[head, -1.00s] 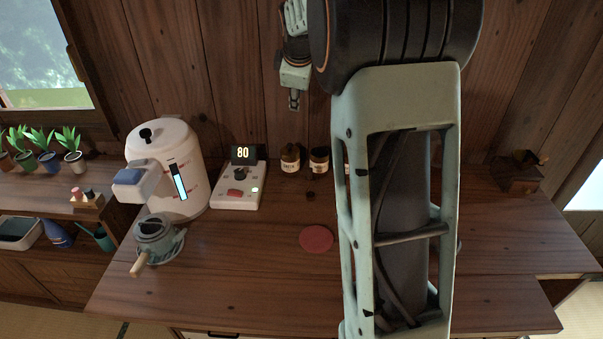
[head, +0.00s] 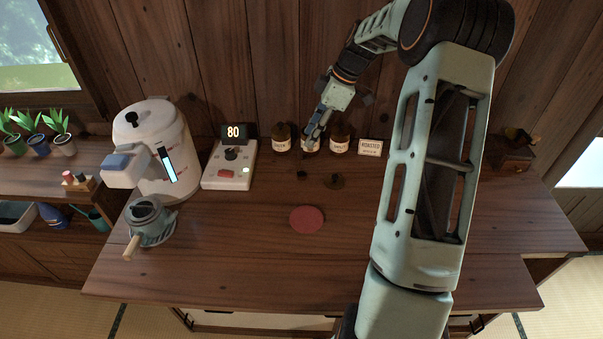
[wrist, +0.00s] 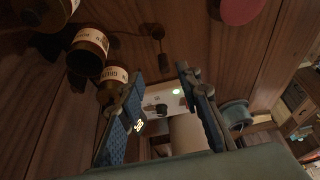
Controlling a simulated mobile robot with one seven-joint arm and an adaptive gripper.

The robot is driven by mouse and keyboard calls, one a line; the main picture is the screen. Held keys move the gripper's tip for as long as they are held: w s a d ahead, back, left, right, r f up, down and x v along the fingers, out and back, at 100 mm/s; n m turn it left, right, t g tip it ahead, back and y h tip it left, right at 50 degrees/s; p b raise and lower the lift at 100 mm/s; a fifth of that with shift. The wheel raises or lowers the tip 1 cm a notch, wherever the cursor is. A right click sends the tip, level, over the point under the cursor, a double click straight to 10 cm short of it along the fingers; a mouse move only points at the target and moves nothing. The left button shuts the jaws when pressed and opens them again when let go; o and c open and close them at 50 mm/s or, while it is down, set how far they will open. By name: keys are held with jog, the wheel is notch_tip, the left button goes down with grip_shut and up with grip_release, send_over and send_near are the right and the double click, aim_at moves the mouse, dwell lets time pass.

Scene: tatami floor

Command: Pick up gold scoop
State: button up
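A small brown-gold piece (head: 334,181), which looks like the gold scoop, lies on the desk in front of the jars. A smaller dark piece (head: 303,175) lies to its left. A small scoop-like shape (wrist: 157,33) also shows in the wrist view, in shadow; its colour is hard to tell there. My gripper (head: 311,140) hangs near the middle jar, behind and above these pieces. In the wrist view my gripper (wrist: 165,105) has its fingers spread with nothing between them.
Dark jars (head: 340,138) with labels stand along the back wall beside a small sign (head: 370,147). A red coaster (head: 307,219) lies mid-desk. The front of the desk is clear.

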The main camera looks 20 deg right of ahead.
aim_at(302, 149)
jog(key=x, duration=0.6)
jog(key=shift+s+a+r+p, duration=0.1)
jog(key=shift+s+a+p, duration=0.1)
jog(key=shift+a+p, duration=0.15)
jog(key=shift+w+a+f, duration=0.1)
jog(key=shift+f, duration=0.4)
grip_shut()
